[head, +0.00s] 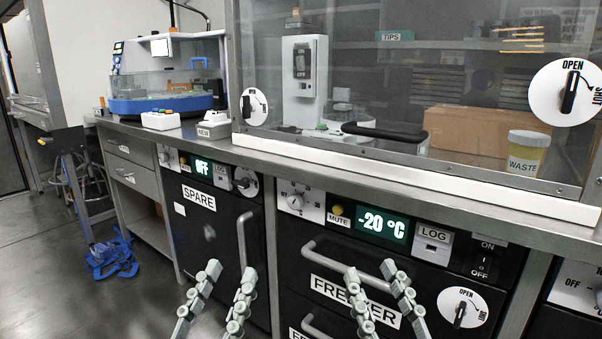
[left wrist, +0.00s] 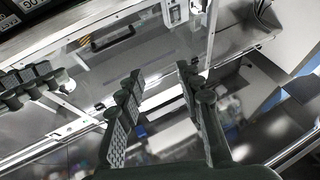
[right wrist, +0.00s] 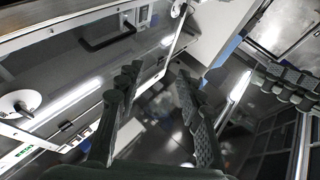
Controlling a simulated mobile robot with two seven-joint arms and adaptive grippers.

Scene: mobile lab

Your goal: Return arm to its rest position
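My left gripper (head: 228,285) is in the lower middle of the head view, in front of the spare unit. Its fingers are apart with nothing between them. In the left wrist view its fingers (left wrist: 160,105) also stand apart and empty. My right gripper (head: 372,285) is in front of the freezer drawers, right of the left gripper. Its fingers are apart and empty, and they show the same in the right wrist view (right wrist: 155,105). Neither gripper visibly holds anything. Whether the fingertips touch the fronts behind them cannot be told.
The freezer handle (head: 345,258) and the spare unit's handle (head: 243,240) stick out behind the grippers. A steel bench (head: 300,152) runs above, with a glass-fronted hood (head: 400,100) and a blue-based machine (head: 165,100).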

